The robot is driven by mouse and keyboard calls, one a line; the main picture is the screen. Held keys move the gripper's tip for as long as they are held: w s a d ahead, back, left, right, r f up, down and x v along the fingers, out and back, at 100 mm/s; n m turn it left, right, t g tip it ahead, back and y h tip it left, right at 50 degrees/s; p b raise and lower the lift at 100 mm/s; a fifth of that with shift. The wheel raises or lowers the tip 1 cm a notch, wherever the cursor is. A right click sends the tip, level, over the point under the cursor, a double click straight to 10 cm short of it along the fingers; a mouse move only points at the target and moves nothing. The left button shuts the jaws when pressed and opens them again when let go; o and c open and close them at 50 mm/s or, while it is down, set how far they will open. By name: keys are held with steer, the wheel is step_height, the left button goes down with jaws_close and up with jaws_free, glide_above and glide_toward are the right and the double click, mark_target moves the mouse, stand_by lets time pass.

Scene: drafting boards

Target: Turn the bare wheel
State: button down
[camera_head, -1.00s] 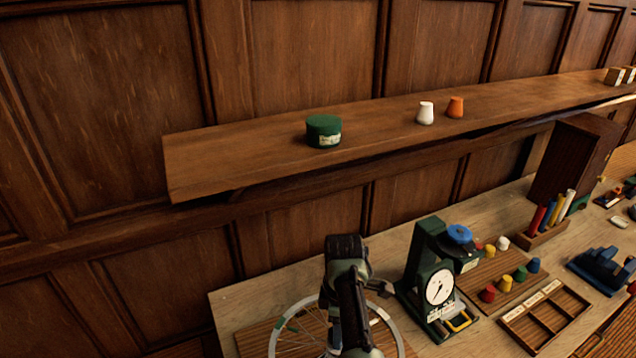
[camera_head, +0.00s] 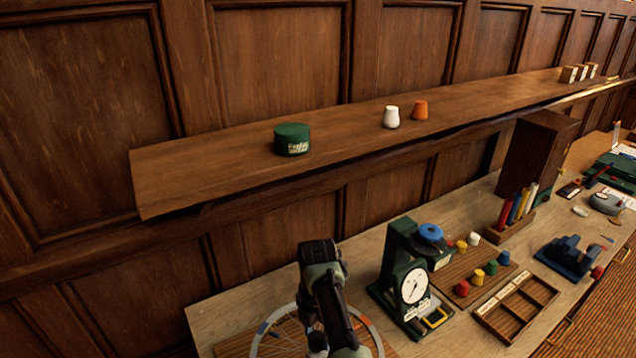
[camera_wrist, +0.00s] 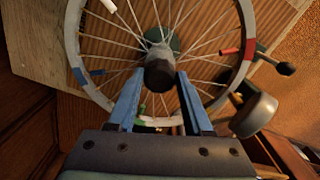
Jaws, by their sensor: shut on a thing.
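The bare spoked wheel (camera_head: 262,329) lies at the bottom of the head view, partly behind my arm and cut by the frame edge. In the wrist view the wheel (camera_wrist: 72,35) fills the upper half. Its pale rim carries red, blue, white and green marks, and thin spokes run to a central hub. My gripper (camera_wrist: 159,76) has its blue fingers on either side of a dark round hub end (camera_wrist: 159,74), shut on it. The contact faces are hard to see. In the head view my arm hides the hub.
A green dial device (camera_head: 412,285) with a blue top stands right of the wheel. Beyond it are coloured pegs, a divided wooden tray (camera_head: 515,310) and a blue stand (camera_head: 570,260). A wall shelf (camera_head: 200,178) holds a green tin (camera_head: 292,140).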

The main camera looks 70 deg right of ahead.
steer(key=n, duration=0.5)
steer(key=shift+w, duration=0.1)
stand_by(0.4)
steer(key=shift+c, duration=1.5)
jaws_free()
steer(key=shift+a, duration=0.1)
step_height(320, 180, up, 13)
